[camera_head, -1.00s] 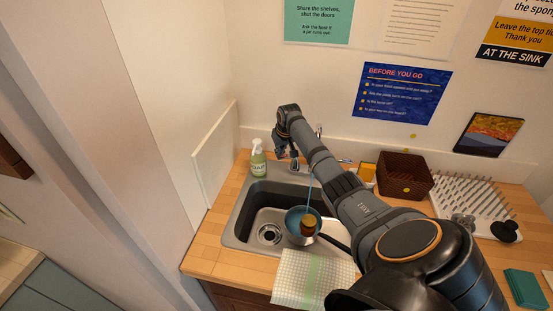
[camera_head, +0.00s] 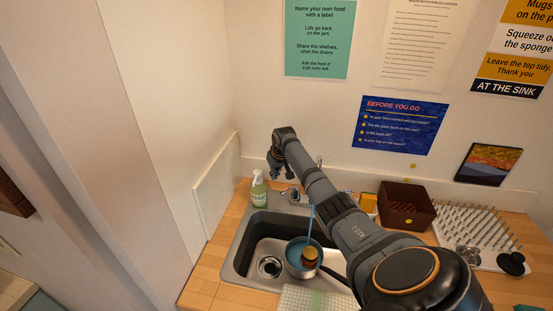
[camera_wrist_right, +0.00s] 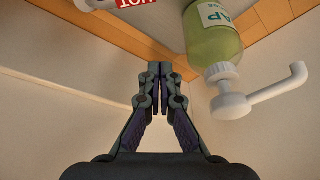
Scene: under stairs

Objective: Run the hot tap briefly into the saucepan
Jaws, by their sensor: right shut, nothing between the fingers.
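The saucepan (camera_head: 298,268) stands in the sink (camera_head: 246,250), its dark handle pointing to the lower right. A blue stream of water (camera_head: 311,222) falls from the tap into it. A round amber-brown thing (camera_head: 310,254) shows in the pan; I cannot tell what it is. The tap (camera_head: 318,170) is mostly hidden behind my right arm. A red HOT label (camera_wrist_right: 137,3) beside a white part is cut off at the top of the right wrist view. My right gripper (camera_head: 274,170) is shut and empty above the sink's back edge; its fingertips (camera_wrist_right: 160,68) meet below the label. My left gripper is out of view.
A green soap bottle (camera_head: 258,192) with a white pump stands at the sink's back left, close to the right gripper. A brown basket (camera_head: 407,203) and a white drying rack (camera_head: 470,235) stand right of my arm. A checked cloth (camera_head: 312,299) lies at the front.

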